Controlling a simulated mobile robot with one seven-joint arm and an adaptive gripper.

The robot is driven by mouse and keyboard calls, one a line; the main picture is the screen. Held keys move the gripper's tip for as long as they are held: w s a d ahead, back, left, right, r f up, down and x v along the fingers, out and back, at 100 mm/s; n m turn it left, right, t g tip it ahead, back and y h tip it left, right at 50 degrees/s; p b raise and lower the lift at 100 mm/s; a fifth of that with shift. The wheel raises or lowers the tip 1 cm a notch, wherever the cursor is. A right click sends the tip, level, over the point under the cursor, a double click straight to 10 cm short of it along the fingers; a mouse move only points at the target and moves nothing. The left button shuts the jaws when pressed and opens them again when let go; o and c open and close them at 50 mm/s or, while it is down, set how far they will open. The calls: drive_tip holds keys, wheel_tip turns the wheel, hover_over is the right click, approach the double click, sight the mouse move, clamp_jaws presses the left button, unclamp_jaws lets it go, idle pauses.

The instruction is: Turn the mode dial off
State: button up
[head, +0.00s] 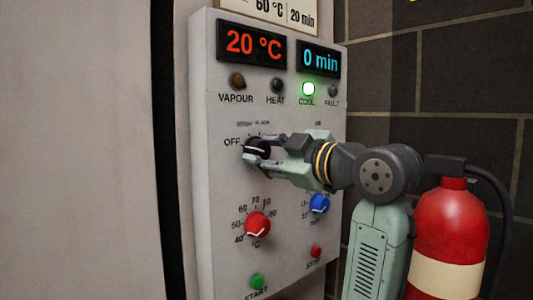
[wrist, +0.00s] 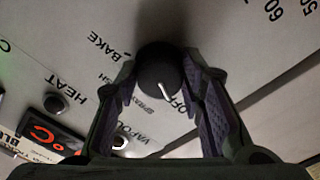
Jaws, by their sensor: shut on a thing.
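The mode dial (head: 258,149) is a round black knob on the grey control panel, to the right of the printed word OFF. My gripper (head: 263,152) reaches it from the right, with its fingers around the knob. In the wrist view the mode dial (wrist: 159,66) sits between the two fingertips of my gripper (wrist: 163,75), which is shut on it. The dial's white pointer line points down and right there, toward the OFF label. My gripper hides part of the dial's other markings in the head view.
Below the dial are a red temperature knob (head: 257,224), a blue timer knob (head: 319,204), a green start button (head: 257,281) and a red stop button (head: 316,251). The green COOL lamp (head: 309,89) is lit. A red fire extinguisher (head: 450,225) stands at the right, close to my arm.

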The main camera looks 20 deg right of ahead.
drive_tip(key=o, duration=1.1)
drive_tip(key=shift+o, duration=0.2)
drive_tip(key=v, duration=1.2)
drive_tip(key=shift+s, duration=0.1)
